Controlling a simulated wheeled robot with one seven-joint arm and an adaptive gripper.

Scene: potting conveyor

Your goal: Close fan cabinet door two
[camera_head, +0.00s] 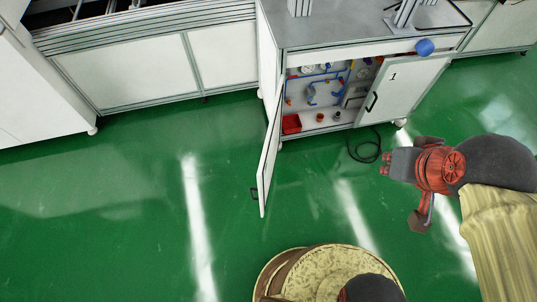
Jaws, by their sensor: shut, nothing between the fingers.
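The fan cabinet door two (269,160) stands wide open on the cabinet's left side. It is seen nearly edge-on and swings out toward me over the green floor. Its dark handle (254,193) is on the left face near the free edge. The open cabinet interior (318,114) shows blue pipes, small fittings and a red bin. My gripper (384,164) is shut and empty, to the right of door two and apart from it, in front of door one.
A black cable (364,150) lies coiled on the floor below door one. A blue ball-like knob (424,47) is at the worktop's front edge. White cabinets (135,70) run along the left. The green floor (150,200) left of door two is clear.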

